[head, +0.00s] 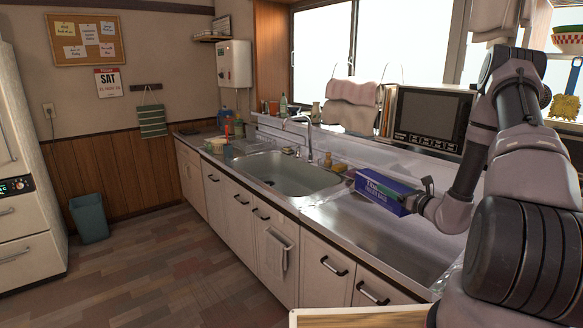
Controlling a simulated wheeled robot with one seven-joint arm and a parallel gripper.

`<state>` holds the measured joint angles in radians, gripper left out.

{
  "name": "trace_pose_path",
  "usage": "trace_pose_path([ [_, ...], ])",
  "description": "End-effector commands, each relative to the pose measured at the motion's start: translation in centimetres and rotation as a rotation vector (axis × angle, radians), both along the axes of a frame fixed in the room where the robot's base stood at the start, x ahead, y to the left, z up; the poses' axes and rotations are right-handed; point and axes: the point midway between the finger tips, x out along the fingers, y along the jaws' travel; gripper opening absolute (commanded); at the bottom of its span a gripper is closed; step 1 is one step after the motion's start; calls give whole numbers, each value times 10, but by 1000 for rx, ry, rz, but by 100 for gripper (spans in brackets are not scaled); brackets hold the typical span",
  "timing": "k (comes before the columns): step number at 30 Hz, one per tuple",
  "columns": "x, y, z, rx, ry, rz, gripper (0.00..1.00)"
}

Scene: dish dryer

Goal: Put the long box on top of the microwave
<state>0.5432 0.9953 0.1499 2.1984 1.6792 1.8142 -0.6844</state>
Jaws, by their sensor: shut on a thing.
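The long box (382,188) is blue with white lettering and a pale end. It is over the steel counter to the right of the sink; I cannot tell if it touches the counter. My gripper (410,202) is shut on the right end of the box, and the fingertips are partly hidden. The microwave (432,115), with a dark front and a row of controls along its bottom, stands behind and above the box, by the window. Its right side is partly hidden by my arm. Its top is seen almost edge-on.
The sink (285,172) and its faucet (308,135) are left of the box. A cloth-draped rack (352,100) stands just left of the microwave. A shelf with bowls (567,42) is at the upper right. The steel counter (375,235) in front is bare.

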Motion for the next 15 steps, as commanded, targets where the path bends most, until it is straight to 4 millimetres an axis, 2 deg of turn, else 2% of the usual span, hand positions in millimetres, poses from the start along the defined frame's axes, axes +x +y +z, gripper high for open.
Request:
trace_pose_path([
  [1,6,12,4,4,1,-47,10],
  [6,18,40,7,7,3,-236,10],
  [10,15,58,4,5,5,-364,10],
  [15,4,67,6,0,0,-429,10],
])
